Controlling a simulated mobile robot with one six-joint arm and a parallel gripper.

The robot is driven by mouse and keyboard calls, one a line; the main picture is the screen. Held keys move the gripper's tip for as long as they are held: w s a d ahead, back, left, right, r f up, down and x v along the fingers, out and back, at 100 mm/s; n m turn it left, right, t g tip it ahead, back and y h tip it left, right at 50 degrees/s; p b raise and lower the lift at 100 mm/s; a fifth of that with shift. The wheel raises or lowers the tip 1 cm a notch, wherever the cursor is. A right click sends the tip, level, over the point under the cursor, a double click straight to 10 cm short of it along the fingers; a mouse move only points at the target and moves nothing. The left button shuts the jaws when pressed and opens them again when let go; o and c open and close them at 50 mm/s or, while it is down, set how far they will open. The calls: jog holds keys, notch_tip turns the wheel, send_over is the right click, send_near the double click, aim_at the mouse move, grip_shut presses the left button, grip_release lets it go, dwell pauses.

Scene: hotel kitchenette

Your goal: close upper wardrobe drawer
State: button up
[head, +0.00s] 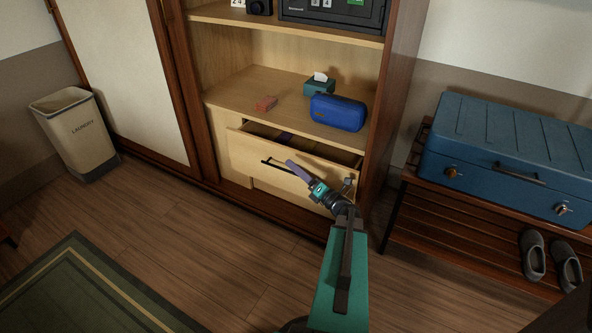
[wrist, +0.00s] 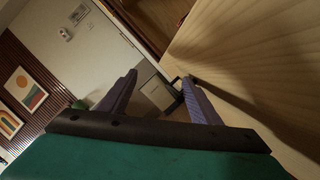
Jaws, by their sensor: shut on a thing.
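The upper wardrobe drawer (head: 243,154) is pulled partly out, with its dark inside showing behind the pale wood front. Its black bar handle (head: 276,166) runs across the front. In the wrist view the two purple fingers (wrist: 162,85) stand apart, with the dark handle (wrist: 178,82) by the right finger and the drawer front (wrist: 250,70) on the right. My gripper and arm hide part of the drawer front.
On the shelf above are a blue case (head: 338,113), a tissue box (head: 319,87) and a small reddish block (head: 266,103). A blue suitcase (head: 505,150) lies on a slatted rack at right. A laundry bin (head: 82,135) stands at left. The floor (head: 190,225) before the wardrobe is clear.

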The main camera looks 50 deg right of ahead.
jog(key=shift+s+d+r+m+h+b, duration=0.2)
jog(key=shift+s+d+h, duration=0.1)
jog(key=shift+s, duration=0.3)
jog(key=shift+s+d+r+m+h+b, duration=0.15)
jog(key=shift+s+d+h, duration=0.1)
jog(key=shift+s, duration=0.3)
jog(key=shift+c, duration=1.3)
jog(key=shift+s, duration=0.2)
jog(key=c, duration=0.3)
jog(key=shift+y, duration=0.25)
jog(key=shift+a+f+b+v, duration=0.1)
jog(key=shift+b+v, duration=1.05)
jog(key=shift+v, duration=0.9)
jog(key=shift+a+f+b+v, duration=0.15)
jog(key=shift+b+v, duration=1)
jog(key=shift+v, duration=0.9)
jog(key=shift+a+f+b+v, duration=0.1)
jog(key=shift+b+v, duration=1.05)
jog(key=shift+v, duration=0.95)
jog(key=shift+w, duration=0.1)
jog(key=shift+b, duration=0.4)
jog(key=shift+c, duration=0.4)
